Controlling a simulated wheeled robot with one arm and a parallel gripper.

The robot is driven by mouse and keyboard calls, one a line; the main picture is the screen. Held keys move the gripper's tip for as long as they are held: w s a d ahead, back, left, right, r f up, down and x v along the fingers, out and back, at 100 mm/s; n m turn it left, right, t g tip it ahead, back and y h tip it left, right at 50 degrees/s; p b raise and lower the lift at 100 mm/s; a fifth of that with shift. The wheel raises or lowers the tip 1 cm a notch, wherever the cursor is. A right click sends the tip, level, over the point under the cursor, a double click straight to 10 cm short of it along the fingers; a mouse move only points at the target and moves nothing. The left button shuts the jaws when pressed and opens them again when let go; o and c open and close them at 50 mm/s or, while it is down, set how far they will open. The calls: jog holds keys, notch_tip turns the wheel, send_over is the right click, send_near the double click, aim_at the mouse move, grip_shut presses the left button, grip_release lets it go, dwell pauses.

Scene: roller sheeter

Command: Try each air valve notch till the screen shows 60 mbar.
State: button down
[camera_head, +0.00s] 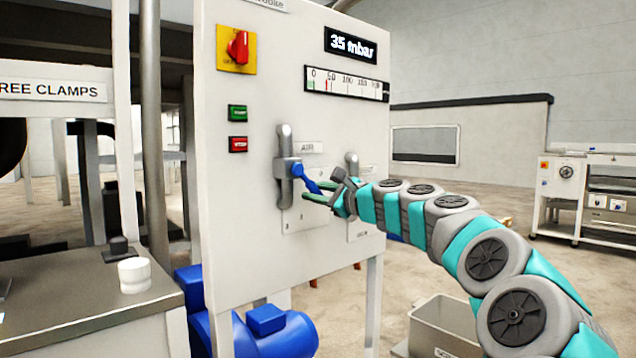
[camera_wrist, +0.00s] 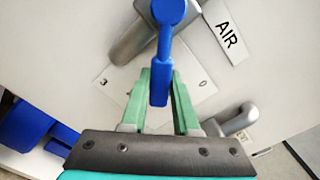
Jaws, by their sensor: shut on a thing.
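The air valve's blue lever (camera_head: 307,179) sits on a grey vertical pipe (camera_head: 284,140) beside the AIR label (camera_head: 309,147). It points down and to the right in the head view. My gripper (camera_head: 312,191) is shut on the lever near its free end. In the wrist view the blue lever (camera_wrist: 162,60) runs between the green fingers of my gripper (camera_wrist: 160,92). A notch plate (camera_wrist: 196,84) lies behind it, its marks partly hidden. The screen (camera_head: 350,46) reads 35 mbar. The gauge strip (camera_head: 346,84) below it has a red mark near 50.
A red rotary switch (camera_head: 238,47), a green button (camera_head: 237,113) and a red button (camera_head: 238,144) are on the panel's left. A blue motor (camera_head: 270,330) sits below.

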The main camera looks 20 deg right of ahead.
jog(key=shift+s+a+m+p, duration=0.15)
jog(key=shift+a+m+p, duration=0.45)
jog(key=shift+p, duration=0.75)
jog(key=shift+s+a+f+m+p, duration=0.1)
jog(key=shift+f+m+p, duration=0.3)
jog(key=shift+m+p, duration=0.3)
jog(key=shift+f, duration=0.1)
jog(key=c, duration=0.7)
grip_release()
jog(key=shift+o, duration=0.2)
jog(key=v, duration=0.7)
jog(key=shift+s, duration=0.35)
